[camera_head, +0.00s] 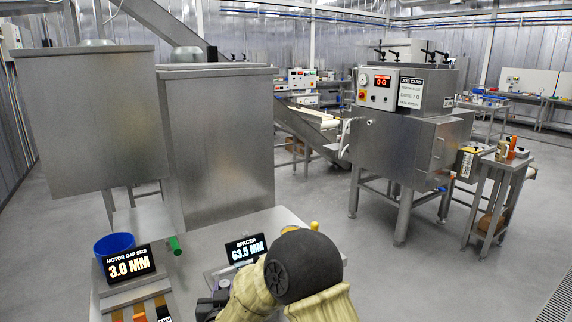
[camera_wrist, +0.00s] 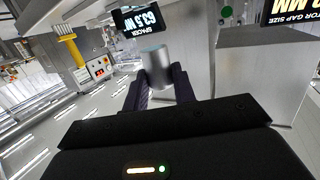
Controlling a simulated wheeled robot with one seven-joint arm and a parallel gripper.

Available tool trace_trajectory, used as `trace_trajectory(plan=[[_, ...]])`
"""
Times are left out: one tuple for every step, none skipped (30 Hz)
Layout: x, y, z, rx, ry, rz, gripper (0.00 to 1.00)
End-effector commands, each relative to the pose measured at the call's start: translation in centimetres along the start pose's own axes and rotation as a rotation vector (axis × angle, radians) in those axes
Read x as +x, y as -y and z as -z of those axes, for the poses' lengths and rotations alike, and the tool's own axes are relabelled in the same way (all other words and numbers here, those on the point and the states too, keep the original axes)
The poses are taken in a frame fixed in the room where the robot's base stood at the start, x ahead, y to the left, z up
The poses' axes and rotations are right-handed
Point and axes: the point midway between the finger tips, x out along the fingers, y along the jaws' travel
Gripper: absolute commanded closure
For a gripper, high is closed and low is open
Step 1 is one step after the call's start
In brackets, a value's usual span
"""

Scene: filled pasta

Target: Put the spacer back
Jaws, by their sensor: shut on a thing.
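The spacer (camera_wrist: 155,62), a short grey metal cylinder, is between the two dark fingers of my gripper (camera_wrist: 161,76) in the wrist view. My gripper is shut on it. The spacer display (camera_head: 246,249) reads 63.5 MM and stands on the metal table in the head view. It shows upside down just beyond the spacer in the wrist view (camera_wrist: 138,20). In the head view my arm covers much of the area in front of this display, and the spacer cannot be made out there. I cannot tell whether the spacer touches anything below it.
The motor gap size display (camera_head: 130,263) reads 3.0 MM at the left, with a blue container (camera_head: 114,244) behind it. A tall steel cabinet (camera_head: 220,140) stands behind the table. A yellow brush (camera_wrist: 67,43) shows in the wrist view.

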Motion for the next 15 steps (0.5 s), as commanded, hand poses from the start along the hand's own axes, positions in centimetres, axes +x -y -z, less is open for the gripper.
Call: trace_trajectory(plan=[[0.4,-0.9,-0.1,0.0,0.001,-0.008,1.0],[0.7,-1.3,-0.3,0.001,0.001,-0.012,1.0],[1.0,-1.9,-0.6,0.001,0.002,-0.015,1.0],[1.3,-2.5,-0.8,0.002,0.002,-0.02,1.0],[1.5,-3.0,-1.0,0.003,0.002,-0.023,1.0],[1.9,-3.8,-1.3,0.004,0.003,-0.028,1.0],[2.1,-4.5,-1.5,0.004,0.002,-0.032,1.0],[2.4,-5.1,-1.8,0.004,0.002,-0.036,1.0],[2.8,-6.2,-2.3,0.005,0.004,-0.042,1.0],[3.0,-7.0,-2.6,0.006,0.003,-0.046,1.0],[3.4,-8.0,-3.0,0.007,0.005,-0.053,1.0],[3.7,-9.4,-3.6,0.007,0.006,-0.06,1.0],[4.0,-10.6,-4.1,0.008,0.006,-0.065,1.0],[4.2,-11.8,-4.7,0.009,0.008,-0.07,1.0],[4.4,-13.4,-5.5,0.01,0.008,-0.077,1.0]])
